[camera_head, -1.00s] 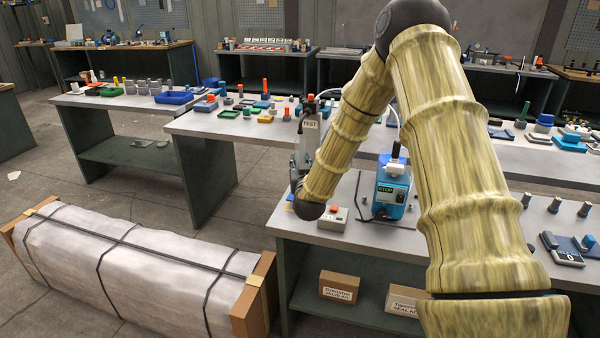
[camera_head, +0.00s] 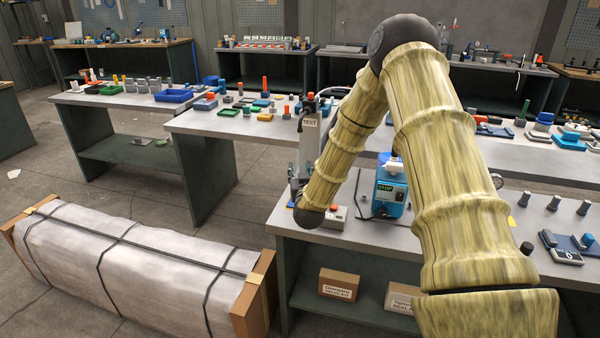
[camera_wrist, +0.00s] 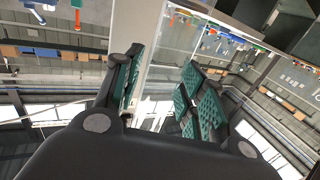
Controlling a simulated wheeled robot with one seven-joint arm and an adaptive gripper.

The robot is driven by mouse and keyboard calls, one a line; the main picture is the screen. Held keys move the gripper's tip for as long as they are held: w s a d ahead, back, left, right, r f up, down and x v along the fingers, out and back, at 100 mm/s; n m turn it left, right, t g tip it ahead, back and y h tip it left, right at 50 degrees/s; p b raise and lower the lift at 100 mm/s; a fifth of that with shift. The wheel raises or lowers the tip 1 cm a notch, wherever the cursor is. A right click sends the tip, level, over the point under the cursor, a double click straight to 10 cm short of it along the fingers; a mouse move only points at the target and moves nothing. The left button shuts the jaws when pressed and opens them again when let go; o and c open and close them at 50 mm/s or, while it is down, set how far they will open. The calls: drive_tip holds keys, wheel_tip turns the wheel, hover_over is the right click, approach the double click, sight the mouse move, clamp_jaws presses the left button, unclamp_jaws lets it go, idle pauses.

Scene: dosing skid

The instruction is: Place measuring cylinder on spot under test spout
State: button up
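My gripper (camera_wrist: 165,100) shows in the wrist view with its two teal-padded fingers apart. A pale upright strip and a clear, glassy-looking area lie between and beyond the fingers. I cannot tell whether this is a held clear measuring cylinder or only background. In the head view my forearm hides most of the gripper, and I cannot make out the cylinder. The grey test stand (camera_head: 310,143) with its TEST sign (camera_head: 310,122) stands just beyond my wrist, partly covered by my arm. The spout and the spot under it cannot be made out.
A blue pump unit (camera_head: 390,191) with a green STOP display stands right of my forearm. A small box with a red button (camera_head: 335,214) sits near the front edge. Cartons (camera_head: 338,285) lie on the shelf below. A long wrapped crate (camera_head: 135,260) lies on the floor at left.

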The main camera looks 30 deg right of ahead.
drive_tip(key=shift+s+a+r, duration=0.1)
drive_tip(key=shift+r, duration=0.05)
drive_tip(key=b+v, duration=0.1)
drive_tip(key=v, duration=1.1)
